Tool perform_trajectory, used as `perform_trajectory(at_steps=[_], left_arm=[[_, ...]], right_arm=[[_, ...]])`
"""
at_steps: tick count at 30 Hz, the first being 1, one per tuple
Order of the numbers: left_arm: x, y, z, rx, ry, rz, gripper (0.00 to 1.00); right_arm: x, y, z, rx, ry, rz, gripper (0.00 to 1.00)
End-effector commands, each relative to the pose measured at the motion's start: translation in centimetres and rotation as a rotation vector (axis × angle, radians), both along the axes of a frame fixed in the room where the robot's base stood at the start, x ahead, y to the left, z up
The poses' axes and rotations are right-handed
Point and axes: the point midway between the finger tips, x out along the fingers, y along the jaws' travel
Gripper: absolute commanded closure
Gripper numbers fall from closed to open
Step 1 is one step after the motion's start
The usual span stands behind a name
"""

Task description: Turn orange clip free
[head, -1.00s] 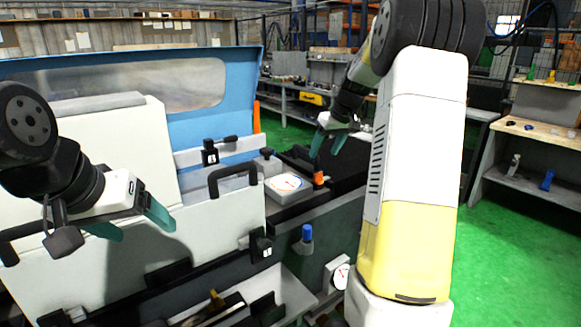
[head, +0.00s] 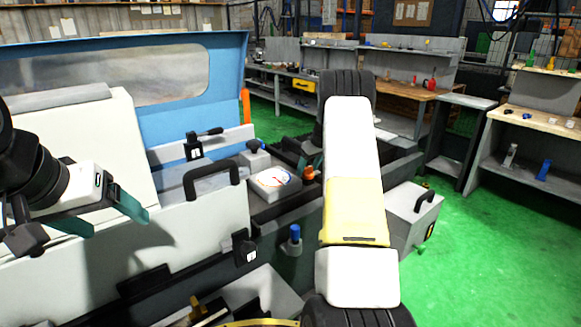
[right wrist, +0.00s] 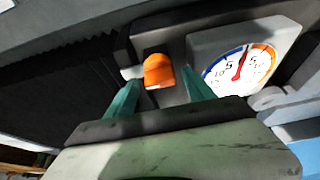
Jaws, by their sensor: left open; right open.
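The orange clip (head: 308,173) stands on the machine just right of the round dial gauge (head: 275,181). In the right wrist view the orange clip (right wrist: 158,70) is in front of my right gripper (right wrist: 160,88), with a teal finger to either side and slightly nearer the camera. These fingers are open and apart from the clip. In the head view my right gripper (head: 309,162) is at the clip, partly hidden by my own arm. My left gripper (head: 115,217) is open and empty in front of the white machine cover at left.
A black handle (head: 211,177) and a blue-topped knob (head: 294,238) are near the gauge. The gauge (right wrist: 240,68) is close beside the right finger in the wrist view. A tall orange strip (head: 245,105) stands behind.

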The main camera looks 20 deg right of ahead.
Motion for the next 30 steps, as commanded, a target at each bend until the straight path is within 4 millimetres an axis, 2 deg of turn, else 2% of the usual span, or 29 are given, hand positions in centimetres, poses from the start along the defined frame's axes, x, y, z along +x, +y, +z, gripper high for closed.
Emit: perform_trajectory(at_steps=[4,11,20,21,30], left_arm=[[0.0,0.0,0.0,0.0,0.0,0.0,0.24],[0.0,0.0,0.0,0.0,0.0,0.0,0.24],[0.0,0.0,0.0,0.0,0.0,0.0,0.24],[0.0,0.0,0.0,0.0,0.0,0.0,0.24],[0.0,0.0,0.0,0.0,0.0,0.0,0.24]], right_arm=[[0.28,0.09,-0.68,-0.001,0.0,0.001,0.38],[0.3,0.11,-0.69,0.0,0.0,0.0,0.38],[0.29,0.12,-0.67,0.0,0.0,0.0,0.97],[0.29,0.12,-0.67,0.0,0.0,0.0,1.0],[0.26,0.18,-0.64,0.0,0.0,-0.047,1.0]])
